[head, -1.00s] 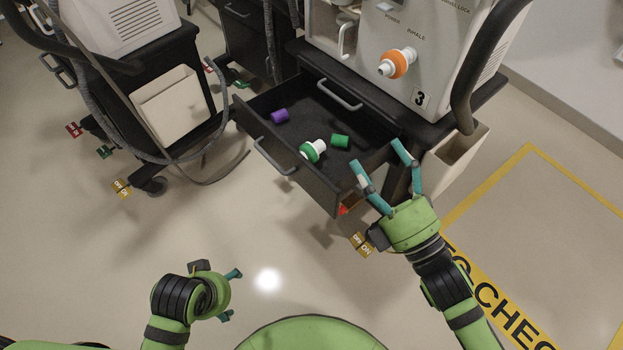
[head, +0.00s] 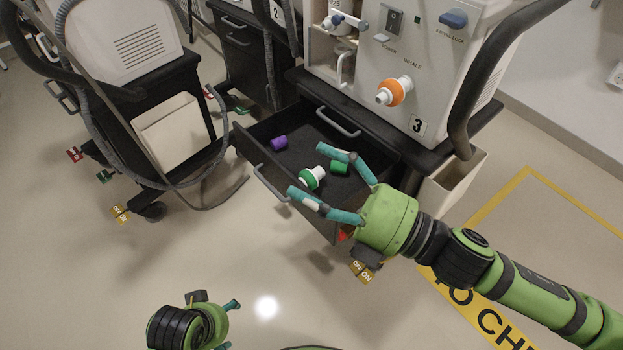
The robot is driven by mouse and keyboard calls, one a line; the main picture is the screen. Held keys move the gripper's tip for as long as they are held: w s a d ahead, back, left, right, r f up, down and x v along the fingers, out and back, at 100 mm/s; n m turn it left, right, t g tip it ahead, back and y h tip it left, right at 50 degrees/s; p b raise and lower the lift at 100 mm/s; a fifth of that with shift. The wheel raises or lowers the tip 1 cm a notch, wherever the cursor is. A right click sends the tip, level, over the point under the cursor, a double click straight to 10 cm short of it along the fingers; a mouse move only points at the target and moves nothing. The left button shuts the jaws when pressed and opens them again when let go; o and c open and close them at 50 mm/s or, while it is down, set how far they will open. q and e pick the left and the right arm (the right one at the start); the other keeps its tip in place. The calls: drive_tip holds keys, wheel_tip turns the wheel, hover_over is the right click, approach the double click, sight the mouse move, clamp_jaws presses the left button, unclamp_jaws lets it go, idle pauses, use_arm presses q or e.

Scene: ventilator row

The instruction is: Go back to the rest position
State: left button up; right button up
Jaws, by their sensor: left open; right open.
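My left gripper (head: 230,325) is low at the left, over bare floor. It is open and empty. My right gripper (head: 306,172) is open above the pulled-out drawer (head: 255,171) of ventilator 3. One finger crosses above the drawer's front and the other reaches over its inside. Between and below the fingers lies a white valve with a green ring (head: 312,178). I see no contact with it. A green cylinder (head: 339,167) lies close to the upper finger and is partly hidden by it. A purple cylinder (head: 279,143) lies further left in the drawer.
Ventilator 3 (head: 430,60) stands behind the drawer, with an orange-ringed valve (head: 396,92) on its front. A beige bin (head: 455,180) hangs at its right side. Another ventilator cart (head: 130,50) with hoses stands at the left. The floor (head: 200,255) in front is clear.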

drive_tip(key=shift+s+a+r+g, duration=0.2)
drive_tip(key=shift+a+g, duration=0.05)
drive_tip(key=shift+g, duration=0.15)
